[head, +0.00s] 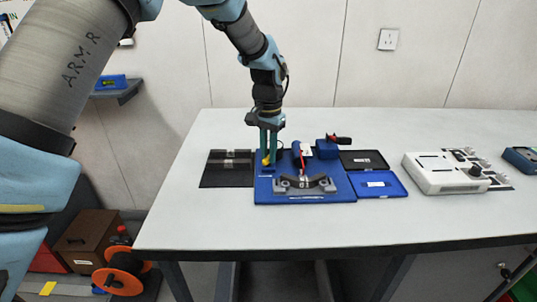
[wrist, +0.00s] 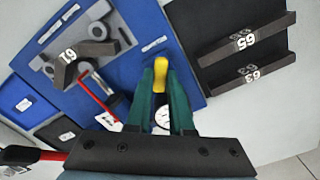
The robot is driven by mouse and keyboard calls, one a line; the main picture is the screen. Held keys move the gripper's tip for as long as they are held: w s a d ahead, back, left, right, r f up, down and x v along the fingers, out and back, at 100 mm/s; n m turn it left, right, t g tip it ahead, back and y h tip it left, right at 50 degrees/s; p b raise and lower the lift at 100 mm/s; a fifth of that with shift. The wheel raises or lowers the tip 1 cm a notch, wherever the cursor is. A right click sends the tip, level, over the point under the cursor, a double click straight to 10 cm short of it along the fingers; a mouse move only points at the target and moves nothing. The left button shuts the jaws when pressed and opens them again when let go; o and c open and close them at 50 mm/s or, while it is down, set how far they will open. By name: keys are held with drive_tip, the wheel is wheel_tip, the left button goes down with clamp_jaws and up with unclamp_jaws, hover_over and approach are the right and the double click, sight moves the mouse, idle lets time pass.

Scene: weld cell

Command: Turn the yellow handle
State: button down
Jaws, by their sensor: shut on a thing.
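The yellow handle (head: 266,160) is at the left rear part of the blue fixture board (head: 328,195). My gripper (head: 268,152) points down from above, with its two green fingers at the handle. In the wrist view, the fingertips of my gripper (wrist: 162,80) are shut on the yellow handle (wrist: 160,72), whose end shows past the tips. A round white dial (wrist: 162,115) shows between the fingers. The lower part of the handle is hidden by the fingers.
A grey curved part marked 61 (head: 305,184) sits on the board, with a red-handled clamp (head: 299,155) just behind it. A black tray (head: 227,180) lies at the left. A white control box (head: 445,174) stands at the right. The front of the table is clear.

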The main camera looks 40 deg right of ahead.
sight(268, 157)
drive_tip(key=n, duration=0.7)
idle(0.6)
drive_tip(key=c, duration=0.8)
unclamp_jaws()
drive_tip(key=shift+r, duration=0.1)
wheel_tip(268, 157, up, 11)
drive_tip(key=b, duration=0.2)
drive_tip(key=shift+b, duration=0.35)
drive_tip(key=shift+f, duration=0.2)
